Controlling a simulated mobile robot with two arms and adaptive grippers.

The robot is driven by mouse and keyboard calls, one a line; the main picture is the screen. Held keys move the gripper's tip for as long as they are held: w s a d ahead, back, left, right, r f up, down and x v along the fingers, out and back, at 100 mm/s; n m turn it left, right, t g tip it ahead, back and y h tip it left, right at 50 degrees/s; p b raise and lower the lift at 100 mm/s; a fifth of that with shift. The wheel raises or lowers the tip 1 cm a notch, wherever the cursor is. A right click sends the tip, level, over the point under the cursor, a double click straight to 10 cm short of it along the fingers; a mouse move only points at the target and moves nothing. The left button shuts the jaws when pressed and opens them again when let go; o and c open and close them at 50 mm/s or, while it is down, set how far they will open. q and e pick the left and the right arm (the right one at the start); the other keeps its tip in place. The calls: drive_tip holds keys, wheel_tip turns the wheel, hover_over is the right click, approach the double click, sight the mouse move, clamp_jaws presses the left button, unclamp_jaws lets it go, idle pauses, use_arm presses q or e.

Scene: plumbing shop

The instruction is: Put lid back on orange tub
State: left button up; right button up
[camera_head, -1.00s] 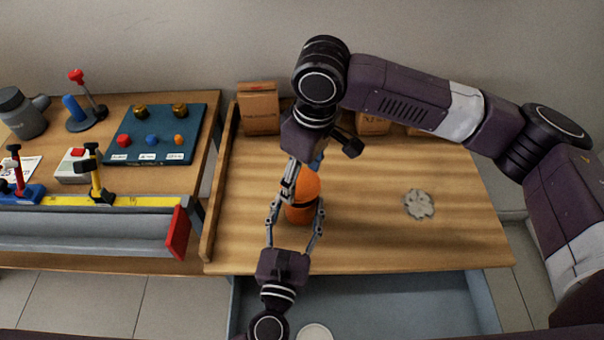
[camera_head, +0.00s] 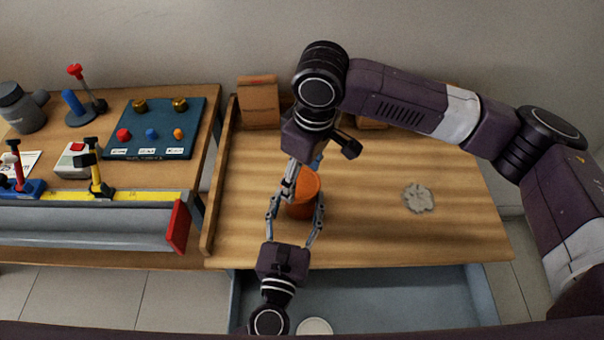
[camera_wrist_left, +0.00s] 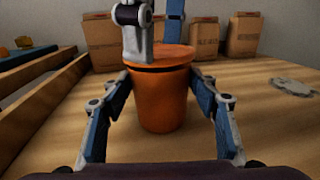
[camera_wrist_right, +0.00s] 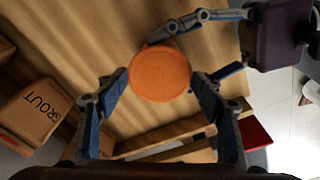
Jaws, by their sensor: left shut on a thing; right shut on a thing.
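The orange tub (camera_head: 300,210) stands upright on the wooden bench; it also shows in the left wrist view (camera_wrist_left: 160,103). My left gripper (camera_head: 297,207) is shut around its sides, one finger on each side. The round orange lid (camera_head: 306,184) lies about level at the tub's mouth, with a thin dark line below its rim in the left wrist view (camera_wrist_left: 165,55). My right gripper (camera_wrist_right: 160,88) reaches from above and is shut on the lid. The right wrist view shows the lid's flat top (camera_wrist_right: 160,74). Whether the lid is fully seated is unclear.
Cardboard boxes (camera_head: 259,104) line the bench's back. A wooden rail (camera_head: 219,180) runs along its left edge. A grey-white patch (camera_head: 418,198) lies on the clear right side. An open blue-grey drawer (camera_head: 400,300) below the front holds a white round thing (camera_head: 315,327).

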drive_tip(key=shift+f, duration=0.6)
drive_tip(key=o, duration=0.8)
drive_tip(key=r, duration=0.8)
drive_tip(key=d+r, duration=0.1)
drive_tip(key=r, duration=0.3)
drive_tip(key=shift+s+d, duration=0.1)
drive_tip(key=shift+s, duration=0.3)
use_arm(q)
drive_tip(key=o, duration=1.8)
